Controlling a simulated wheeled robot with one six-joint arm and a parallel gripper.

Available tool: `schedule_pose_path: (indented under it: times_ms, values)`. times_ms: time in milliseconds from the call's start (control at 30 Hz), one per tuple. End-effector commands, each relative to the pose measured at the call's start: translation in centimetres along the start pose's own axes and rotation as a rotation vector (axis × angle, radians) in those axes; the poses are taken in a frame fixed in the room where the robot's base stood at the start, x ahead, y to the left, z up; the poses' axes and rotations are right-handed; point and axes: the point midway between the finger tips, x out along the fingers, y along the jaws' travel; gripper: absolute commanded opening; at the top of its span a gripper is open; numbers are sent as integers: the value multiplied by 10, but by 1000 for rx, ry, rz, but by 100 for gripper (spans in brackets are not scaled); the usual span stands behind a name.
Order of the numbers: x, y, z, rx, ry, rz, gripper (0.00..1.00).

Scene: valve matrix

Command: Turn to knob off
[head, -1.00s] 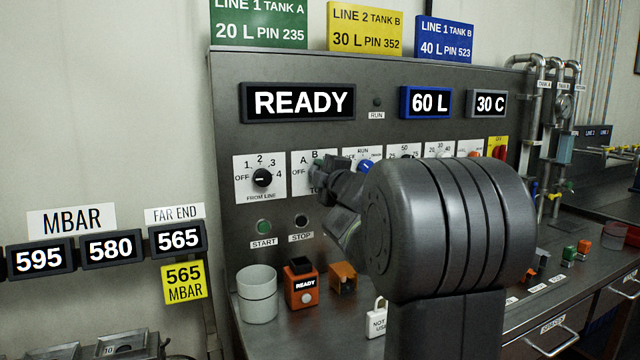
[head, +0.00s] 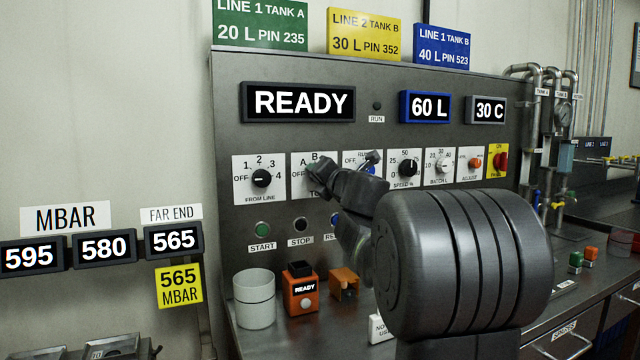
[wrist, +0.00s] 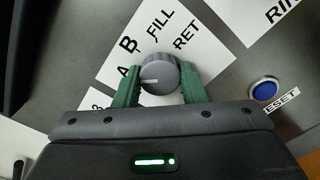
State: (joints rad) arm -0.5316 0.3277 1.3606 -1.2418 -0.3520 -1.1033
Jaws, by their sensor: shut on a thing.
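The TO knob (wrist: 160,72) is a grey round knob on a white plate marked A, B, FILL and RET. My gripper (wrist: 160,80) is shut on it, with a green finger on each side. In the wrist view the knob's white pointer line points left, roughly toward the A mark. The OFF mark is not clearly readable there. In the head view the TO plate (head: 299,158) shows A, B and OFF, while my gripper (head: 318,175) hides the knob itself.
The FROM LINE knob (head: 262,178) is just left. Other knobs stand to the right, including the SPEED knob (head: 408,168). START, STOP and RESET buttons are below; the blue RESET button (wrist: 265,90) is near my gripper. A READY display (head: 298,102) hangs above.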

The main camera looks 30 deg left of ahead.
Motion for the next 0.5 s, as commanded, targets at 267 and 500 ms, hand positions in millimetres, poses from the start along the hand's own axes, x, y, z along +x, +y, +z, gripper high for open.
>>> schedule_pose_path:
  times_ms: [267, 500]
  values:
    - [0, -4, -3, -263, 1, -1, 14]
    - [0, -4, -2, -483, 1, -2, 14]
